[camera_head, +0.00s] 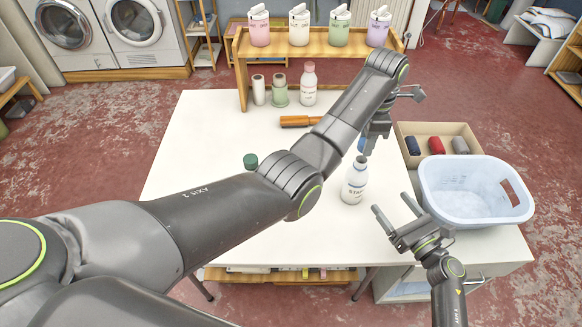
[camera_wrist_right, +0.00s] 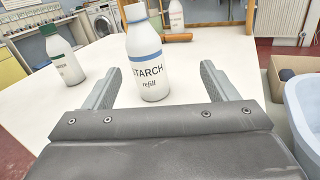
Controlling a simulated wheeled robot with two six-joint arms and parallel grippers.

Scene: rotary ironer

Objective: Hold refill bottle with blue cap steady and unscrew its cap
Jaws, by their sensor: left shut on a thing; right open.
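The white starch refill bottle (camera_head: 354,187) stands upright on the white table, with a blue band below its shoulder. My right gripper (camera_head: 393,206) is open and empty, low in front of the bottle. In the right wrist view its fingers (camera_wrist_right: 159,80) point toward the bottle from either side, apart from it.
A light blue basket (camera_head: 470,212) and a cardboard box (camera_head: 405,130) with rolled items stand at right. A green-capped bottle (camera_wrist_right: 65,62) is partly hidden by my left arm in the head view.

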